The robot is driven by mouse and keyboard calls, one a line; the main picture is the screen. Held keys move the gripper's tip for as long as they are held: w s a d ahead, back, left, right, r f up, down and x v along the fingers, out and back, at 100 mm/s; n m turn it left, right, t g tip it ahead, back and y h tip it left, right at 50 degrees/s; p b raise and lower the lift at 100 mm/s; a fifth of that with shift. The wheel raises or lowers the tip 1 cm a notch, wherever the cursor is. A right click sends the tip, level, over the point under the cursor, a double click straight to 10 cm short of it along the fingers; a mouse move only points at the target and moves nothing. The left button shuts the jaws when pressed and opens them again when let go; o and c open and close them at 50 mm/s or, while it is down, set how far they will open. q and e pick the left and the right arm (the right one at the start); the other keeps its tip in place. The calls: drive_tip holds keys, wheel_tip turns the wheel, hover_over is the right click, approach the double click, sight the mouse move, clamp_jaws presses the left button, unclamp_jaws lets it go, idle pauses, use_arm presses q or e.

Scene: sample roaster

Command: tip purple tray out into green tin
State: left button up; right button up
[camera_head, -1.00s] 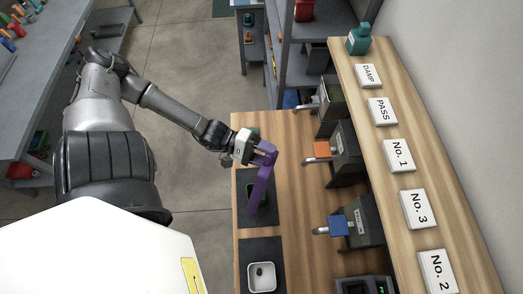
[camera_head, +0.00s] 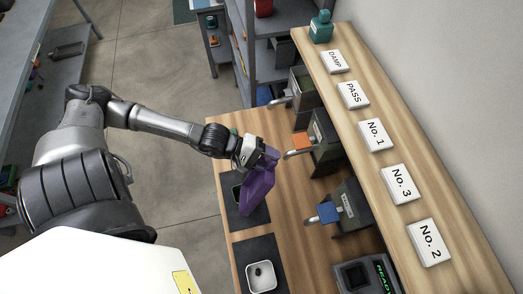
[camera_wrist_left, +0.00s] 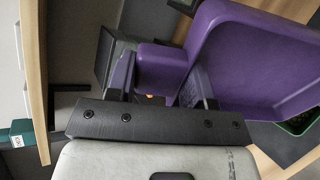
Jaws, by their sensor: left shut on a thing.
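The purple tray (camera_head: 262,188) is held in the air by its handle, tilted, over the dark mat on the bench. My left gripper (camera_head: 268,158) is shut on the handle, and in the left wrist view its fingers (camera_wrist_left: 160,78) clasp the handle from both sides. The tray (camera_wrist_left: 245,65) fills the upper right of that view, and no contents show in it. The green tin (camera_head: 237,194) stands on the mat, partly hidden behind the tray. Its green edge also shows below the tray in the left wrist view (camera_wrist_left: 302,122). My right gripper is not in view.
A white dish (camera_head: 261,276) sits on the nearer mat. Roaster units with an orange (camera_head: 299,143) and a blue (camera_head: 328,212) part stand to the right.

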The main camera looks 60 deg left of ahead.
use_arm(q)
drive_tip(key=w+d+f+g+y+b, duration=0.2)
drive_tip(key=w+d+f+g+y, duration=0.5)
drive_tip(key=f, duration=0.5)
drive_tip(key=shift+w+d+g+y, duration=0.3)
drive_tip(key=shift+w+d+g, duration=0.1)
drive_tip(key=shift+w+d, duration=0.5)
idle(1.3)
idle(0.7)
